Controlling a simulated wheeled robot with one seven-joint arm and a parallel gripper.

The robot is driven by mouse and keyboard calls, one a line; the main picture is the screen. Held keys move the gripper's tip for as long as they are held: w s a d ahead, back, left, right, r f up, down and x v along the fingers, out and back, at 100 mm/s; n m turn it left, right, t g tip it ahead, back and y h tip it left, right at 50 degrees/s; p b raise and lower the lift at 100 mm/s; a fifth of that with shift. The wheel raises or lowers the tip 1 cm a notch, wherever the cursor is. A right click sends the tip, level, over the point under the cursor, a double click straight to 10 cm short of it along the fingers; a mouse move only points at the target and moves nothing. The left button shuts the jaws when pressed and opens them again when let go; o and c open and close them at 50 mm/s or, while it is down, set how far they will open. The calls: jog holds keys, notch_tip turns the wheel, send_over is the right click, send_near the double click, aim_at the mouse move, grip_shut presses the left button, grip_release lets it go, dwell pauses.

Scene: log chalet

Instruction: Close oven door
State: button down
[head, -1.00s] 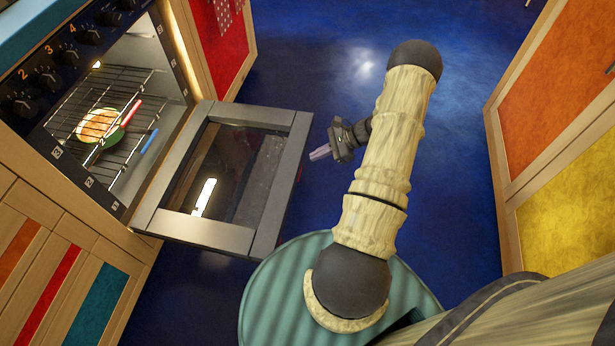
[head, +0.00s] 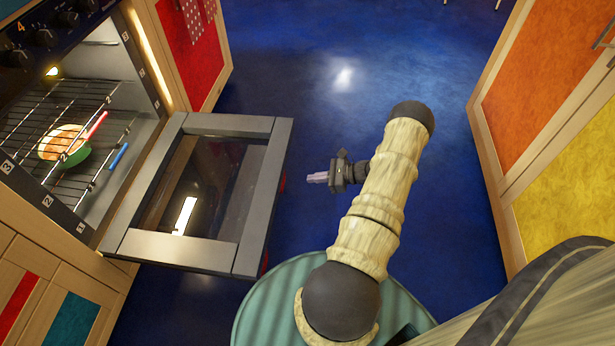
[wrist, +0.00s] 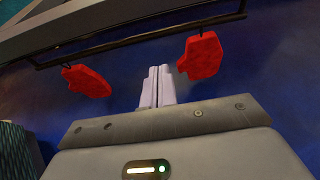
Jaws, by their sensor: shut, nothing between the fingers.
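The oven (head: 85,120) stands at the left with its lit inside showing. Its door (head: 122,243) is folded down and open, sticking out into the room, with a grey frame around a dark glass pane. My gripper (head: 318,177) is shut and empty, to the right of the door's outer edge and apart from it. In the wrist view my shut gripper (wrist: 157,87) points toward a dark bar (wrist: 140,38) along the door edge. Two red mitt-shaped pieces (wrist: 200,56) hang from that bar, one on each side of the fingers.
A pan with food (head: 64,146) sits on the oven's wire rack (head: 75,100). Wooden cabinets with an orange panel (head: 545,80) stand at the right. A red-panelled cabinet (head: 187,50) is beyond the oven. The blue floor (head: 290,60) between them is clear.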

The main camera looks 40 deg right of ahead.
jog(key=f+b+x, duration=0.1)
jog(key=b+x, duration=0.3)
jog(key=x, duration=0.5)
notch_tip(320, 180, up, 5)
jog(key=shift+b, duration=0.95)
